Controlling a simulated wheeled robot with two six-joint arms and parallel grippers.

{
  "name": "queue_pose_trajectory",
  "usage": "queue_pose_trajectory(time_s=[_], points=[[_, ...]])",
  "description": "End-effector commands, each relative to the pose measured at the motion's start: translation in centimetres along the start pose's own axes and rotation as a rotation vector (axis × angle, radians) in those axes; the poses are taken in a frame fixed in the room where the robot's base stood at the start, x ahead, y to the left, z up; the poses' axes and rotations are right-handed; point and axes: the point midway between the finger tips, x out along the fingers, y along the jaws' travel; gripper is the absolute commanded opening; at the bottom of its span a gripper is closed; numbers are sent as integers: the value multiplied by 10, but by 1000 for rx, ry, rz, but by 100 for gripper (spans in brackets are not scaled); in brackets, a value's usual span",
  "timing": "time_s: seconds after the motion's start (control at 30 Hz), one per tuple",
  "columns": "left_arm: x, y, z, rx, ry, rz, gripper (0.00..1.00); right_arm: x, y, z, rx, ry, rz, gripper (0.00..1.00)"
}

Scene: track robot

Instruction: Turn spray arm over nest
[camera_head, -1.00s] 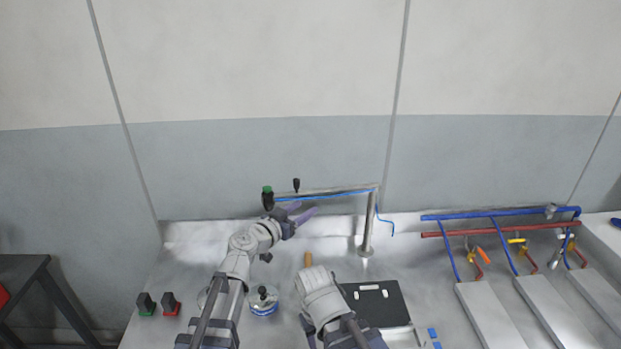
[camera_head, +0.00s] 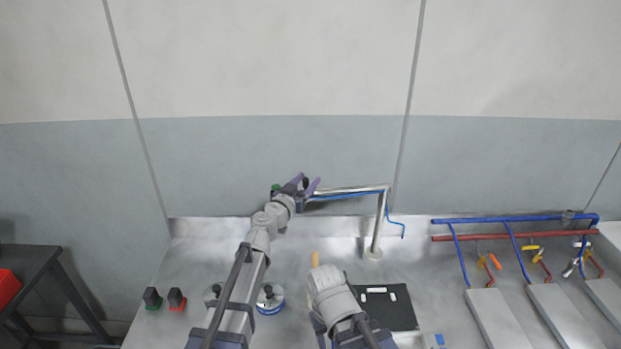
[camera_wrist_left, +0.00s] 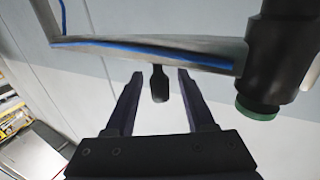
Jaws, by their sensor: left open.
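The spray arm (camera_head: 352,190) is a grey horizontal bar with a blue hose, carried on an upright post (camera_head: 377,228) at the back of the bench. In the left wrist view the bar (camera_wrist_left: 150,47) crosses the top, with a black, green-ended head (camera_wrist_left: 275,60) at its right end. A black handle (camera_wrist_left: 158,84) hangs from the bar. My left gripper (camera_head: 308,184) is open, its fingers on either side of the handle in the wrist view; contact cannot be told. Below, a round blue-and-white fixture with a black knob (camera_head: 270,298) may be the nest. My right gripper's fingers are hidden.
A black panel (camera_head: 397,310) lies right of my right arm. Blue and red pipes (camera_head: 510,220) with valves stand at the right. The back wall is close behind the spray arm.

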Motion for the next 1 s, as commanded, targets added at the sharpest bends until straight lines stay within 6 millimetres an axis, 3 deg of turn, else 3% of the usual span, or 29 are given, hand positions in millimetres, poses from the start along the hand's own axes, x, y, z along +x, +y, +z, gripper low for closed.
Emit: queue_pose_trajectory(time_s=[0.03, 0.13, 0.43, 0.9, 1.0], points=[[12, -1, 0, 0, 0, 1, 55, 0, 0, 0, 0, 0, 0, 50], [22, -1, 0, 0, 0, 0, 55, 0, 0, 0, 0, 0, 0, 50], [24, 0, 0, 0, 0, -1, 55, 0, 0, 0, 0, 0, 0, 50], [24, 0, 0, 0, 0, 0, 3, 0, 0, 0, 0, 0, 0, 50], [24, 0, 0, 0, 0, 0, 0, 0, 0, 0, 0, 0, 0, 50]])
